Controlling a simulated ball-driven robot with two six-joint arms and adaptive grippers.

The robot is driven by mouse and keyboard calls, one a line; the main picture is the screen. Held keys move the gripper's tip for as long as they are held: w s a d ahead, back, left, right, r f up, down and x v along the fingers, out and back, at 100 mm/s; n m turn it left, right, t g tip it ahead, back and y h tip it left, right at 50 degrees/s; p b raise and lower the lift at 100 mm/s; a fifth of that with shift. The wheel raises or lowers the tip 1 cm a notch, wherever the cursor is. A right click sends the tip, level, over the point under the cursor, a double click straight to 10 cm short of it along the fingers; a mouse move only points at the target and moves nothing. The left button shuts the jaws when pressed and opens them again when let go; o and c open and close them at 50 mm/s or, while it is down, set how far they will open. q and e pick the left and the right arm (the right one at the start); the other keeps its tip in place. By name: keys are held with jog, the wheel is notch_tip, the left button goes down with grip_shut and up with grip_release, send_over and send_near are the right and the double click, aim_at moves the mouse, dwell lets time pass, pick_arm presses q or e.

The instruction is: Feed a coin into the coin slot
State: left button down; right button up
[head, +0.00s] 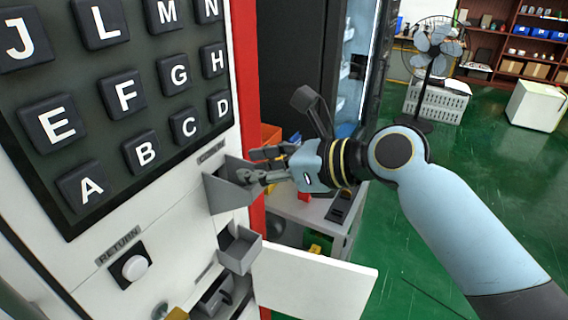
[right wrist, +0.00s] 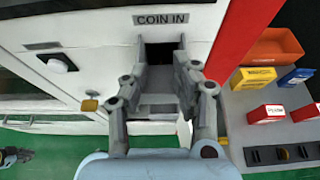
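The coin slot is a dark opening in a grey funnel-like holder (head: 228,192) on the white machine front. In the right wrist view the slot (right wrist: 160,53) sits under a "COIN IN" label (right wrist: 161,18). My right gripper (head: 250,176) reaches into the mouth of the holder from the right. In the right wrist view its two fingers (right wrist: 161,75) stand apart on either side of the slot. I see no coin between them or elsewhere. The inside of the slot is dark. My left gripper is not clearly seen in the head view.
Large letter buttons (head: 91,188) and a RETURN button (head: 135,268) are on the machine. A smaller grey tray (head: 239,250) juts out below the holder. A white flap (head: 315,282) sticks out to the right. A table with an orange bin (right wrist: 272,47) and small boxes stands right.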

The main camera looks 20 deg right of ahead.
pick_arm(q)
jog(key=shift+d+r, duration=0.1)
jog(key=shift+d, duration=0.15)
pick_arm(e)
jog(key=v, duration=1.1)
jog(key=shift+a+f, duration=0.1)
jog(key=shift+s, duration=0.1)
